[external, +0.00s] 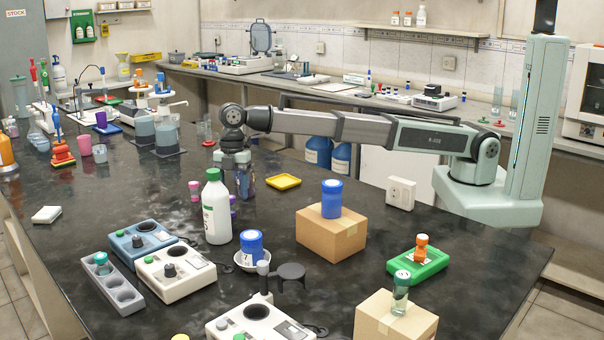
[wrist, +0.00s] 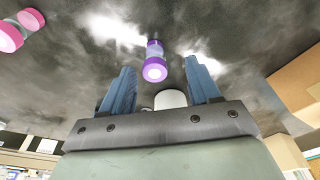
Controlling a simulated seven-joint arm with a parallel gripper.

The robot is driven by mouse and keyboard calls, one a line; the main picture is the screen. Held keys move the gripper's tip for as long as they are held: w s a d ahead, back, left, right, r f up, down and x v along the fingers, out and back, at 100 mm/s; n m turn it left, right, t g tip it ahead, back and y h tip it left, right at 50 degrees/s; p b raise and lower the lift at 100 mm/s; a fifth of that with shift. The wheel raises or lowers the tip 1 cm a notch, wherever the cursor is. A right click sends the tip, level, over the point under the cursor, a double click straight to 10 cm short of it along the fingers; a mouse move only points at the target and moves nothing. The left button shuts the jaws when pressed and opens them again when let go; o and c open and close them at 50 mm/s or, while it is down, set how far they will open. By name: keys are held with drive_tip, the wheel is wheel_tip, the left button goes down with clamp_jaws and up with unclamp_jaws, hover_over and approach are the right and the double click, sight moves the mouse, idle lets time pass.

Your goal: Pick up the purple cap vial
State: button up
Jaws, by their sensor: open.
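The purple cap vial (wrist: 155,68) stands upright on the dark bench in the wrist view, seen from above. It lies between the lines of my two blue fingers, beyond the palm. My gripper (wrist: 158,64) is open, with a finger on each side and clear space to the vial. In the external view my gripper (external: 243,190) points down over the bench, behind and right of the white bottle. The purple vial (external: 233,206) shows there only in part, low beside the bottle. I cannot tell the height left between fingertips and vial.
A white bottle with a green cap (external: 216,212) stands close in front. A pink cap vial (external: 195,190) is to the left; it also shows in the wrist view (wrist: 10,36). A yellow tray (external: 284,182) and cardboard box (external: 331,236) are to the right.

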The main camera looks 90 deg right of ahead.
sight(230, 196)
drive_tip(key=shift+w+a+f, duration=0.15)
drive_tip(key=shift+f, duration=0.7)
drive_tip(key=shift+w+a+f, duration=0.15)
drive_tip(key=shift+f, duration=0.7)
drive_tip(key=shift+w+a+f, duration=0.15)
drive_tip(key=shift+f, duration=0.7)
drive_tip(key=shift+c, duration=0.2)
drive_tip(key=c, duration=1.1)
